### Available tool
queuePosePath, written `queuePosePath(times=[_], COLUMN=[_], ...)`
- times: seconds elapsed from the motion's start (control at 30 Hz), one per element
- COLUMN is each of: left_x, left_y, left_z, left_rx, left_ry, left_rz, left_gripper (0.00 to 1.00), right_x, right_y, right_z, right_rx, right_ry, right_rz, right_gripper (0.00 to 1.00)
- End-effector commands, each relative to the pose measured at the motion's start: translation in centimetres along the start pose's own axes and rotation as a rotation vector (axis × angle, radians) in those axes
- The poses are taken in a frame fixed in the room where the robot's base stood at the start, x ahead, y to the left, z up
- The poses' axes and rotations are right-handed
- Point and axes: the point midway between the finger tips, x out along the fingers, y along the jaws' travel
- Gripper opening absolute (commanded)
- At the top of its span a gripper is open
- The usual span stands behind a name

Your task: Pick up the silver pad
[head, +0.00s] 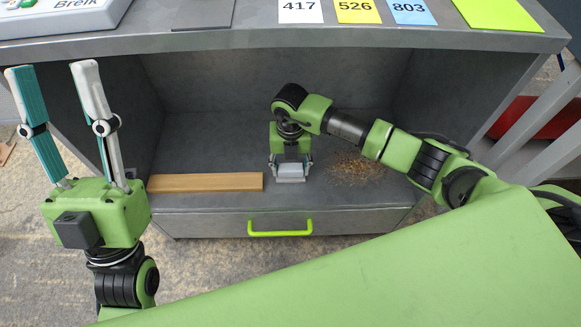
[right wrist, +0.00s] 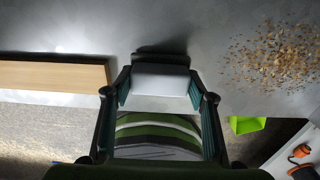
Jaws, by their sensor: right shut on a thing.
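The silver pad (head: 290,170) is a small light-grey block on the shelf floor inside the grey cabinet. My right gripper (head: 290,174) reaches down into the cabinet and is shut on the pad, with a finger at each end. I cannot tell whether the pad touches the shelf. My left gripper (head: 55,95) points upward at the left, with its fingers wide apart and nothing between them.
A wooden board (head: 205,182) lies on the shelf left of the pad. Brown crumbs (head: 355,168) are scattered to its right. A drawer with a green handle (head: 280,228) is below. The cabinet top (head: 250,40) overhangs the shelf and carries number cards (head: 355,11).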

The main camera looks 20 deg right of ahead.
Motion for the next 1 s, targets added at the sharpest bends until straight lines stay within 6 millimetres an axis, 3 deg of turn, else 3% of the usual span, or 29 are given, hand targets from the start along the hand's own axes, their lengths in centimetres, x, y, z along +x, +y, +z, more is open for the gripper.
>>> queuePosePath(times=[0.27,0.47,0.7,1.0], left_x=[-0.1,-2.0,-6.5,-14.4], left_y=[-0.6,-1.3,-2.2,-3.4], left_z=[4.9,10.1,15.4,18.9], left_rx=[0.013,0.026,0.039,0.048], left_ry=[-0.237,-0.506,-0.839,-1.242], left_rz=[-0.009,-0.02,-0.038,-0.066], left_gripper=[0.4,0.4,0.4,0.4], right_x=[-3.0,-5.2,-8.2,-10.8], right_y=[0.0,0.8,1.8,3.8], right_z=[0.1,-1.8,-4.1,-8.7], right_rx=[0.0,-0.003,-0.003,-0.004], right_ry=[-0.002,-0.001,-0.001,0.001], right_rz=[0.002,0.002,0.002,0.001], right_gripper=[0.29,0.29,0.29,0.29])
